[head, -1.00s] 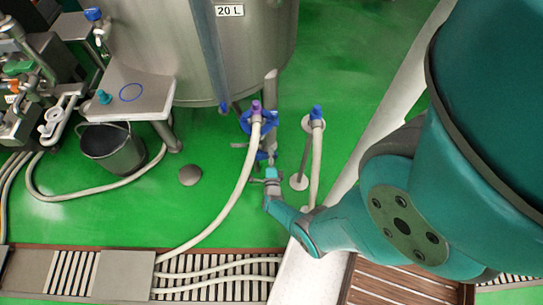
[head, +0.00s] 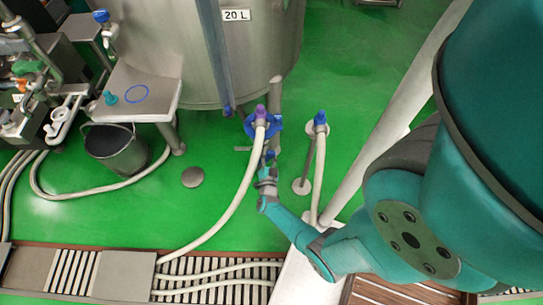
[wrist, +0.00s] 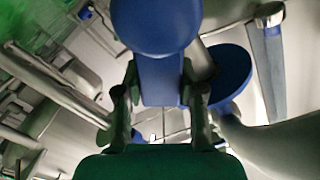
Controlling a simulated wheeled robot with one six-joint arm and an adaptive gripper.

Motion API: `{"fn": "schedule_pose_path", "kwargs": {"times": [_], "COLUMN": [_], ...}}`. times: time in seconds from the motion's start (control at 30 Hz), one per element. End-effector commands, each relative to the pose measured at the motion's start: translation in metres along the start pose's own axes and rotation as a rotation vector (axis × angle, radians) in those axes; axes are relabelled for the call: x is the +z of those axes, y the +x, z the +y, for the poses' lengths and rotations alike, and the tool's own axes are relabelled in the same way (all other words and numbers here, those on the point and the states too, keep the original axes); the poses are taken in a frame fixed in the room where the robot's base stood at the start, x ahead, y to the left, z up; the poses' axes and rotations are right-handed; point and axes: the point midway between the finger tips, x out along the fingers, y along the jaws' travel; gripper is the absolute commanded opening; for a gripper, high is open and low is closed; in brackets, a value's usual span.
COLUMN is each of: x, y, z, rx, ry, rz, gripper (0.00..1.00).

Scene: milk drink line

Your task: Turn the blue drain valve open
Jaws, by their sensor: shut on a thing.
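My gripper (wrist: 160,100) is shut on a blue handle (wrist: 160,78), which I take to be the drain valve's, in the wrist view. The handle lies between the two fingers and has a wide rounded end above them. In the head view my gripper (head: 268,176) is low in front of the steel tank (head: 265,60), just below the blue fittings under it. The handle (head: 268,155) is small there and partly hidden by my gripper. I cannot tell the valve's exact angle.
A pale hose (head: 240,190) runs from a purple-topped fitting (head: 261,112) beside my gripper to the floor grate. A blue-topped post (head: 320,118) stands close on the right. A blue disc (wrist: 230,80) is near the right finger. A bucket (head: 112,148) stands left.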

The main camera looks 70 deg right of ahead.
Motion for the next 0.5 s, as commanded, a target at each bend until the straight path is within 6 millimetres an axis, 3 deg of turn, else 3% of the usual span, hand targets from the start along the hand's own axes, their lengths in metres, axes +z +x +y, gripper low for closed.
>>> {"fn": "schedule_pose_path", "kwargs": {"times": [0.5], "x": [0.006], "y": [0.000], "z": [-0.025], "rx": [-0.002], "ry": [-0.432], "rz": [-0.003], "gripper": [0.00]}}
